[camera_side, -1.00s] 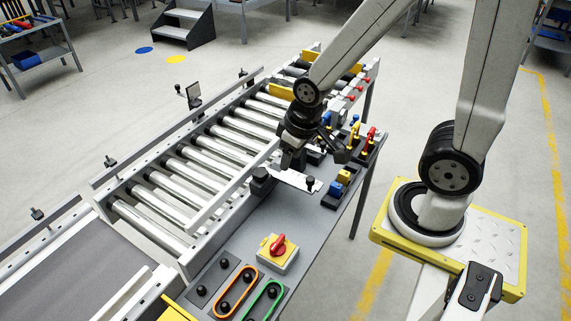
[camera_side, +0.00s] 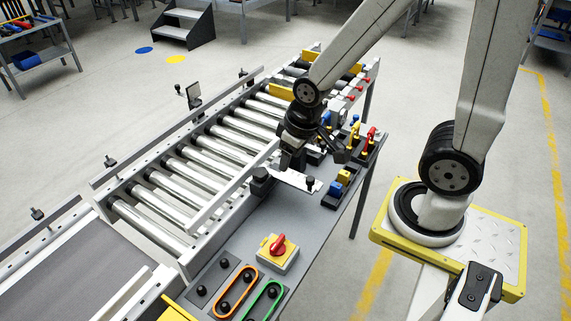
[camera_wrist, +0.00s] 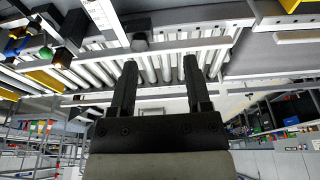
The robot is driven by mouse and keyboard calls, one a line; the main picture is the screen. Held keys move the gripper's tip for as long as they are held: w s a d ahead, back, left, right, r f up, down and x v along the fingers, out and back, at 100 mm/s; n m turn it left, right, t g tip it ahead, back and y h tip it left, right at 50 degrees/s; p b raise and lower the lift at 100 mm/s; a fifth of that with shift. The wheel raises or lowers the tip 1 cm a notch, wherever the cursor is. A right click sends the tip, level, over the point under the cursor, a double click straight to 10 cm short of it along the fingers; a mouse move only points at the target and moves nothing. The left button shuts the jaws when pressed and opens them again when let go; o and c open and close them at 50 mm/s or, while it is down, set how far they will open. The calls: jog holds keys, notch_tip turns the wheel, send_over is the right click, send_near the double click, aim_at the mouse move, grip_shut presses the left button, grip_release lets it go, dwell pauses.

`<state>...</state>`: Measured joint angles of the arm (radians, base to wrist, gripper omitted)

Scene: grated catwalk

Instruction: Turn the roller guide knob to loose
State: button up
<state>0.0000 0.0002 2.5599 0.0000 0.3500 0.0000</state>
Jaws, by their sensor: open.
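A black knob (camera_side: 261,174) stands at the near side of the roller conveyor, by the inner guide rail (camera_side: 226,192), at the left end of a pale plate (camera_side: 290,179). I take it for the roller guide knob; its setting cannot be read. My gripper (camera_side: 290,164) points down just right of and behind it, apart from it as far as I can tell. In the wrist view my gripper's (camera_wrist: 159,62) two black fingers are spread with nothing between them. A dark block-like knob (camera_wrist: 140,42) shows beyond the left fingertip.
A smaller black knob (camera_side: 310,183) stands at the plate's right end. A red switch on a yellow box (camera_side: 278,252) sits on the grey bench nearer the camera. Blue, yellow and red fittings (camera_side: 366,142) stand right of my gripper. Some bench between plate and switch is clear.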

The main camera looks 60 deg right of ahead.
jog(key=o, duration=0.3)
jog(key=shift+o, duration=0.3)
jog(key=shift+w, duration=0.2)
jog(key=m+g, duration=0.3)
jog(key=m, duration=0.3)
send_over(260, 172)
notch_tip(260, 172, down, 8)
jog(key=shift+r, duration=0.1)
jog(key=shift+f, duration=3.9)
jog(key=c, duration=1.3)
